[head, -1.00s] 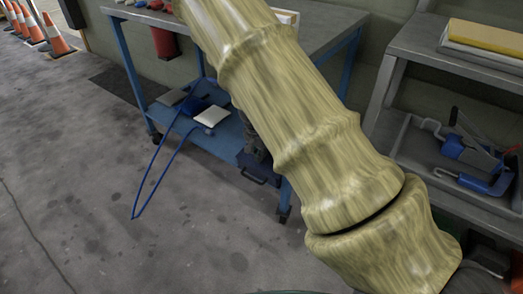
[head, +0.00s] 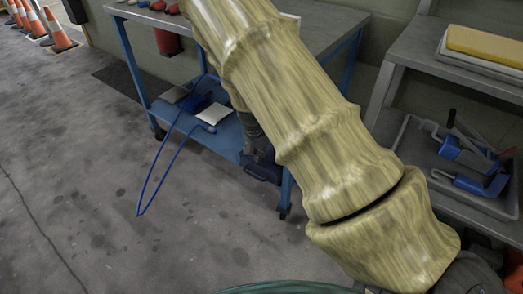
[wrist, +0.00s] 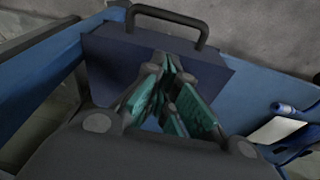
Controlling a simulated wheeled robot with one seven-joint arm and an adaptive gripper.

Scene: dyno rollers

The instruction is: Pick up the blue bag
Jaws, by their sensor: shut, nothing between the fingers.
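The blue bag (wrist: 112,62) is a dark navy, box-shaped thing with a black handle (wrist: 168,16) in the wrist view. It rests on the blue lower shelf of the workbench. In the head view the bag (head: 264,172) is partly hidden behind my arm and gripper. My gripper (wrist: 168,66) has dark fingers with teal pads, brought together with nothing between them. In the wrist view it lies in front of the bag's top and side, with the handle beyond the fingertips. I cannot tell whether the fingers touch the bag.
The lower shelf (head: 225,141) also holds white-topped items (head: 215,112) and a blue hose (head: 160,178) that loops onto the floor. The bench's blue legs stand close by. A grey bench (head: 480,85) with clamps (head: 470,160) is at the right. Open floor lies left.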

